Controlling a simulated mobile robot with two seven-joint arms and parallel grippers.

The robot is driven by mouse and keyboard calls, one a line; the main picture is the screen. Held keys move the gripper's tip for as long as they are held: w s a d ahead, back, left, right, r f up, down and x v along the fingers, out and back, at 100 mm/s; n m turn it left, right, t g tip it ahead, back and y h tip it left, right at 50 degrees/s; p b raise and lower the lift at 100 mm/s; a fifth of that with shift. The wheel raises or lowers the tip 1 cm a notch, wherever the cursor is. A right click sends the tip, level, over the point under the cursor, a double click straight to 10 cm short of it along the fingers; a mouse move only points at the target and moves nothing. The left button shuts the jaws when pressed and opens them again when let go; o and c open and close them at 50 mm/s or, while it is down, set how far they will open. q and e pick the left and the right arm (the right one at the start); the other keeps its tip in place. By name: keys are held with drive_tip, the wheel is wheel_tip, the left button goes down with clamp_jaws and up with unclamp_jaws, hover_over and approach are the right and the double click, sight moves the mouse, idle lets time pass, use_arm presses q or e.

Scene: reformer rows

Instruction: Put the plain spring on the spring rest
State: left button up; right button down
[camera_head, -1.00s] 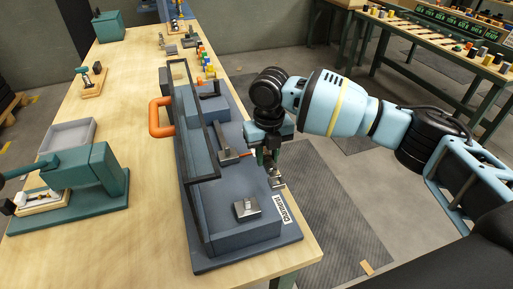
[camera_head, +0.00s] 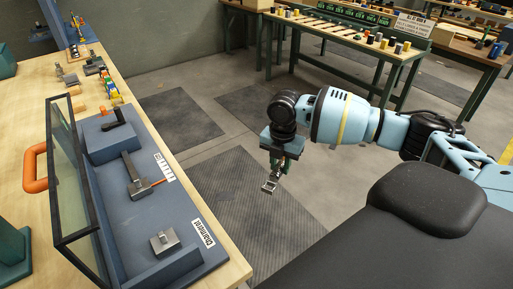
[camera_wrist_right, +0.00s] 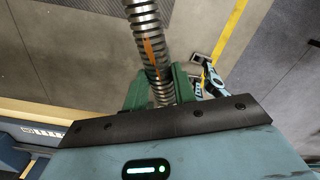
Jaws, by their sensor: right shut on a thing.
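My right gripper (camera_head: 279,162) is shut on a coil spring (camera_wrist_right: 147,45), held out over the floor to the right of the workbench. In the right wrist view, the spring runs up between the green fingers (camera_wrist_right: 160,88) and has an orange-brown streak along its coils. In the head view, the spring is small and mostly hidden by the gripper; a grey metal piece (camera_head: 270,185) shows at its lower end. I cannot tell which thing is the spring rest. My left gripper is not in view.
A blue fixture (camera_head: 140,225) with a clear guard and orange handle (camera_head: 35,168) stands on the wooden bench (camera_head: 232,272). It carries grey metal blocks (camera_head: 164,241). A far bench (camera_head: 345,35) holds slats and several coloured cylinders. Floor mats (camera_head: 240,195) lie between.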

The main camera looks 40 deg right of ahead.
drive_tip(key=s+a+f+m, duration=0.4)
drive_tip(key=s+f+m, duration=0.5)
drive_tip(key=m, duration=0.8)
drive_tip(key=s+a+m, duration=0.5)
drive_tip(key=a+m, duration=0.1)
drive_tip(key=a, duration=0.6)
drive_tip(key=shift+r+m, duration=0.15)
drive_tip(key=shift+m, duration=0.15)
